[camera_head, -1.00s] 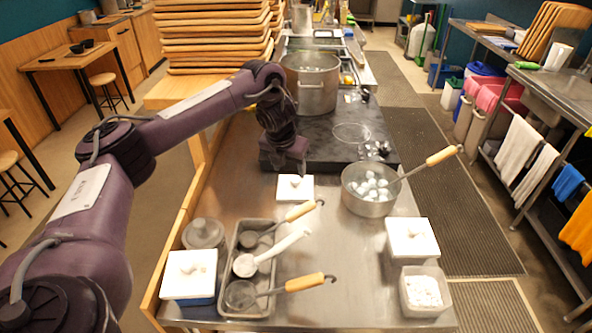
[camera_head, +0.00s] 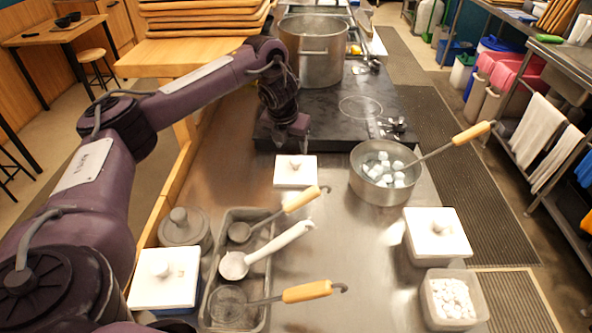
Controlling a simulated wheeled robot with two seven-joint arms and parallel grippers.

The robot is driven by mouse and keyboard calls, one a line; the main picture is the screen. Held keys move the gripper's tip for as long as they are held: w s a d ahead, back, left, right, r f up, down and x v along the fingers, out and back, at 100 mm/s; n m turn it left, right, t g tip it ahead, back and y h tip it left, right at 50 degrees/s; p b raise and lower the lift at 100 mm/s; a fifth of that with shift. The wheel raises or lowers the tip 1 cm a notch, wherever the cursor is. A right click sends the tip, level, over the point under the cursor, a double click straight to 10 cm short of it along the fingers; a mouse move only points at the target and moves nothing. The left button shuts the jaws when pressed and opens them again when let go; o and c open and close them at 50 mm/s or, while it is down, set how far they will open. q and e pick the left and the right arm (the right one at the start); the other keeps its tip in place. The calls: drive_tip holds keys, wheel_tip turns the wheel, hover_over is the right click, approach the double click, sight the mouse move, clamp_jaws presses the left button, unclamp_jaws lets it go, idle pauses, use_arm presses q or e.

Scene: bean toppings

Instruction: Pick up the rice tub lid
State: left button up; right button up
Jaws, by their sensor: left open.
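A square white lid with a round knob (camera_head: 295,171) lies on the steel counter just in front of the black stove. My left gripper (camera_head: 296,147) points down just behind and above this lid; it is open and empty, and a gap to the knob shows. An uncovered clear tub of white pieces (camera_head: 453,299) stands at the front right. Two more white knobbed lids sit on tubs, one at the front left (camera_head: 165,281) and one at the right (camera_head: 437,235). Which lid is the rice one is not marked. My right gripper is out of view.
A metal tray (camera_head: 262,315) holds several ladles and strainers, with a grey lidded pot (camera_head: 185,229) beside it. A pan of pale cubes (camera_head: 385,190) has a wooden-handled tool reaching right. A large pot (camera_head: 313,65) stands behind. The counter's middle is clear.

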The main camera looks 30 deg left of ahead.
sight(295, 160)
use_arm(q)
drive_tip(key=shift+w+f, duration=0.15)
drive_tip(key=shift+f, duration=0.35)
drive_tip(key=x, duration=0.1)
drive_tip(key=p+x, duration=0.1)
drive_tip(key=x, duration=0.1)
drive_tip(key=p+x, duration=0.1)
drive_tip(key=x, duration=0.1)
drive_tip(key=shift+d+f, duration=0.15)
drive_tip(key=shift+d, duration=0.15)
drive_tip(key=shift+f, duration=0.3)
drive_tip(key=shift+r, duration=0.1)
drive_tip(key=shift+c, duration=0.4)
drive_tip(key=c, duration=0.9)
drive_tip(key=shift+c, duration=0.7)
drive_tip(key=shift+r, duration=0.1)
